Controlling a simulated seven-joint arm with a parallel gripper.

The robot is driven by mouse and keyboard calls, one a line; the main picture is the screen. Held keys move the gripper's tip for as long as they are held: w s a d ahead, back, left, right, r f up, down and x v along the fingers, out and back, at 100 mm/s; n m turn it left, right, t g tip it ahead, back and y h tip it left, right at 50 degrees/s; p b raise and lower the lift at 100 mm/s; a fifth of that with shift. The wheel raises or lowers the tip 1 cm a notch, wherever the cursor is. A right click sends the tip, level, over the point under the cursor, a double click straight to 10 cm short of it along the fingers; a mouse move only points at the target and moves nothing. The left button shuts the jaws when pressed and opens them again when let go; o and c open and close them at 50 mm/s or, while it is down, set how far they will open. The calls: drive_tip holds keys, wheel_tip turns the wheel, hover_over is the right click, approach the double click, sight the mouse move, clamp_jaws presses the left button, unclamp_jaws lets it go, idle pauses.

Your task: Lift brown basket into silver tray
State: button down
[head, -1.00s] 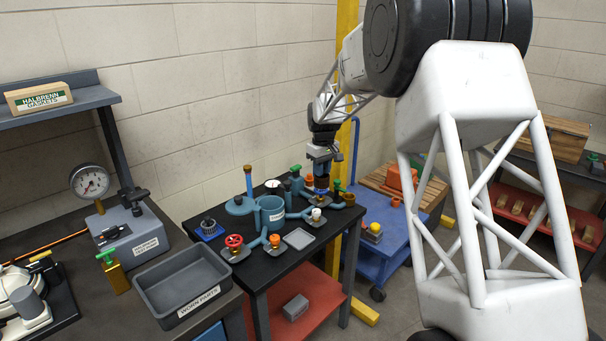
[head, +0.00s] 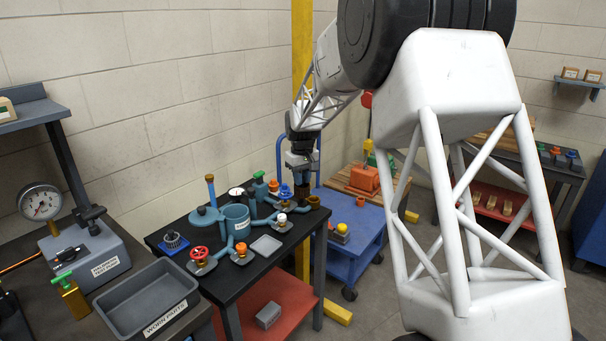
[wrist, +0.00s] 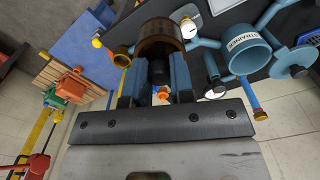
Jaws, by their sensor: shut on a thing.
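The brown basket (wrist: 160,36) is a round, dark-brown, open cylinder between the two fingers of my gripper (wrist: 157,72) in the wrist view. In the head view my gripper (head: 301,178) is shut on the basket (head: 302,191) near the table's back right corner. Whether the basket touches anything below is hard to tell. The silver tray (head: 266,245) is a shallow, square, empty tray on the black table, to the left of and nearer than my gripper.
A blue pot labelled STRAINER (head: 236,222) with pipes stands on the table. A red valve wheel (head: 199,254) and an orange-topped fitting (head: 241,251) are left of the tray. A blue cart (head: 352,230) stands to the right.

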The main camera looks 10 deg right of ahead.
drive_tip(key=s+a+f+n, duration=0.4)
drive_tip(key=a+f+n, duration=0.7)
drive_tip(key=a+n, duration=0.2)
drive_tip(key=shift+f, duration=0.15)
drive_tip(key=shift+a+f, duration=0.1)
drive_tip(key=shift+f, duration=0.1)
drive_tip(key=shift+f, duration=1.65)
drive_tip(key=shift+f, duration=1.15)
idle(2.6)
drive_tip(key=c, duration=0.9)
unclamp_jaws()
drive_tip(key=shift+r, duration=0.15)
